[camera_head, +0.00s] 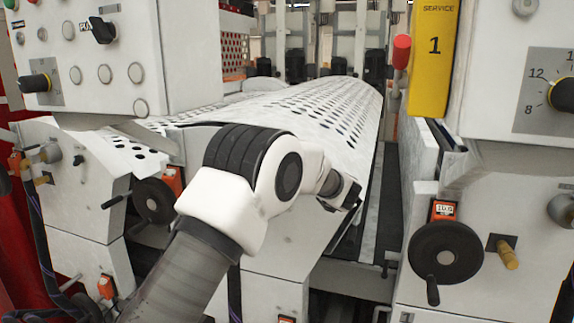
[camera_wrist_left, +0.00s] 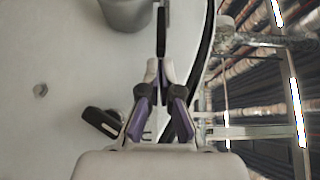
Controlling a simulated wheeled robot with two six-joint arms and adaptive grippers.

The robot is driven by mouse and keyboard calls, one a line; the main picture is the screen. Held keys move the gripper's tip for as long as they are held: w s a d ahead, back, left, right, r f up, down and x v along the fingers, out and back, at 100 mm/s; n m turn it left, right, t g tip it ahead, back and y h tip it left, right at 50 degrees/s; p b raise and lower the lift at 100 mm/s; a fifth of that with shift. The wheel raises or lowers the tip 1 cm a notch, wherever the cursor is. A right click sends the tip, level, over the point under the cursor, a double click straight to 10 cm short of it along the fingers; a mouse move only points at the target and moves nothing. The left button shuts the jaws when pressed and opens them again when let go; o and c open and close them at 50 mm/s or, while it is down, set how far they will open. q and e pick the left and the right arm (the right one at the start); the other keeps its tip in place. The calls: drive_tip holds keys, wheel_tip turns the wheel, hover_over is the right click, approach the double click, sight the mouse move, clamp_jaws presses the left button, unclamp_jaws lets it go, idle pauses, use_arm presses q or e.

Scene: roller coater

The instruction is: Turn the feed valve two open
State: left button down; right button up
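In the left wrist view, my left gripper (camera_wrist_left: 160,72) has its fingertips close together. A narrow black bar, which looks like a valve lever (camera_wrist_left: 162,32), runs straight up from between the tips, and the fingers appear closed on its near end. A second black lever (camera_wrist_left: 100,122) sits on the pale panel to the left of the fingers. I cannot read any label telling which lever is feed valve two. In the head view my left arm crosses the lower middle, and its gripper fingers cannot be made out behind the wrist. My right gripper is not in view.
A grey cylindrical part (camera_wrist_left: 125,12) and a black curved hose (camera_wrist_left: 207,40) are near the fingers. In the head view, a perforated white cover (camera_head: 320,105) lies behind my arm. Black handwheels (camera_head: 445,252) (camera_head: 154,200) stick out on both sides. A yellow service sign (camera_head: 433,60) hangs at right.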

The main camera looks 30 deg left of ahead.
use_arm(q)
drive_tip(key=shift+s+a+r+m+t+h, duration=0.1)
drive_tip(key=shift+s+a+m+t+h, duration=0.05)
drive_tip(key=shift+s+m+t+h, duration=0.55)
